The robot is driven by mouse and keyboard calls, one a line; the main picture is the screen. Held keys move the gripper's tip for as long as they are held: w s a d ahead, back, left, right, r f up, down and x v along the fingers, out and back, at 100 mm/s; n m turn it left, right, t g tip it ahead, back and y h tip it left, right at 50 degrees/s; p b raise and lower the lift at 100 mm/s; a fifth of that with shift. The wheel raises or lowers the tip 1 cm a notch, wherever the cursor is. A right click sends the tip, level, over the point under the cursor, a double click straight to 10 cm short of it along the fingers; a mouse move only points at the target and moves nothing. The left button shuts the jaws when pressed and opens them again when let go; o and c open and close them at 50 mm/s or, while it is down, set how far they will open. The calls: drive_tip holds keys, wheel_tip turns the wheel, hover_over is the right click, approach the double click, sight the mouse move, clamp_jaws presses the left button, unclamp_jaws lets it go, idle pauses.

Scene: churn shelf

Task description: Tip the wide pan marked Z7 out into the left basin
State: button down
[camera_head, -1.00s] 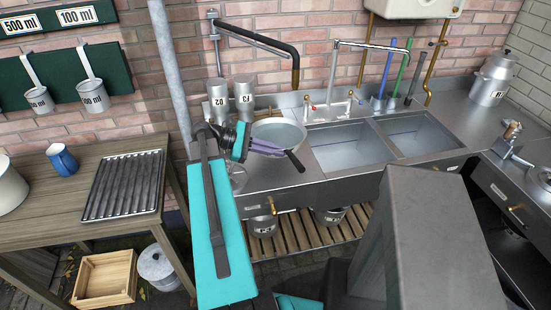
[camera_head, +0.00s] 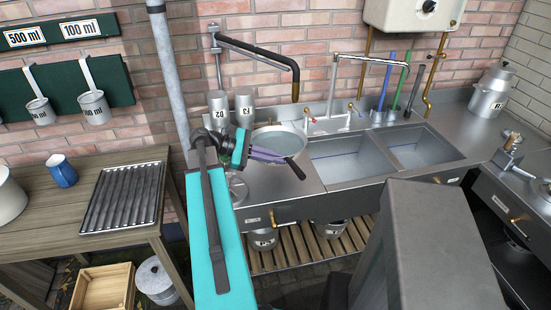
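The wide pan (camera_head: 279,137) is a shallow round metal pan, level on the steel counter just left of the left basin. It holds a pale grey-blue liquid, and its dark handle (camera_head: 297,170) points to the front right. No Z7 mark is readable on it. The left basin (camera_head: 350,162) is a square steel sink and looks empty. My gripper (camera_head: 268,155) has purple-grey fingers at the pan's front rim, reaching towards the handle. At this size I cannot tell whether the fingers are closed on the handle or only beside it.
Two metal cans (camera_head: 245,110) stand behind the pan on the left. A swing pipe (camera_head: 290,72) hangs above and behind the pan. A tap (camera_head: 340,58) arches behind the left basin. The right basin (camera_head: 425,149) lies beyond a thin divider. A glass vessel (camera_head: 237,187) stands below my wrist.

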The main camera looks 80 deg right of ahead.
drive_tip(key=shift+r, duration=0.15)
